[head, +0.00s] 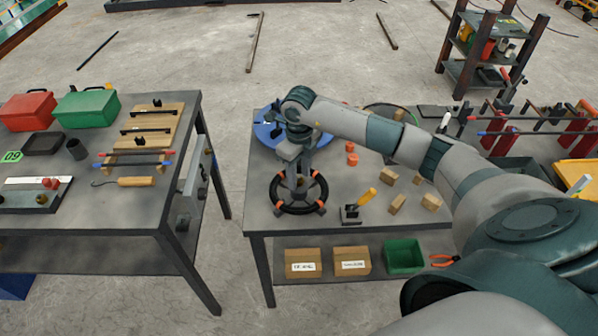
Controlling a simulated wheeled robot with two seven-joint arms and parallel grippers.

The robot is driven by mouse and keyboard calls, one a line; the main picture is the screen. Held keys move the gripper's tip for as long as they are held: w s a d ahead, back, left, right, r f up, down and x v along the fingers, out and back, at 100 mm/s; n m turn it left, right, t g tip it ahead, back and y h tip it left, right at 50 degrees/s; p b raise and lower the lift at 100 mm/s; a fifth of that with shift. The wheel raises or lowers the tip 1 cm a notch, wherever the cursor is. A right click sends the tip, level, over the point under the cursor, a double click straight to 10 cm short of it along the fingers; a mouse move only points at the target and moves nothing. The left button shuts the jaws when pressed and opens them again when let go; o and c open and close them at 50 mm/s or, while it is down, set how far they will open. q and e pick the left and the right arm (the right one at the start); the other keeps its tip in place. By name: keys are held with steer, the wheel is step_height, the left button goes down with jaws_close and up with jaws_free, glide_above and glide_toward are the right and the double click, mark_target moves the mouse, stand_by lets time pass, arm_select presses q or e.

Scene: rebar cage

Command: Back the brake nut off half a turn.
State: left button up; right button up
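My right arm reaches in from the right, bends at the wrist over the middle table and points down. My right gripper (294,182) is over the middle of a black ring with orange pieces on its rim (300,208), near the table's front left. The fingertips are small and dark here, and I cannot tell whether they are open, shut or touching anything. I cannot make out the brake nut; the gripper may hide it. A blue disc (265,137) lies behind, partly covered by my wrist. My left gripper is out of view.
Orange pieces (351,159) lie behind. Cardboard boxes (302,262) and a green bin (404,256) stand on the lower shelf. A floor gap separates the left table (110,215).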

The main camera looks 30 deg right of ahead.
jaws_close()
steer(key=shift+f, duration=0.1)
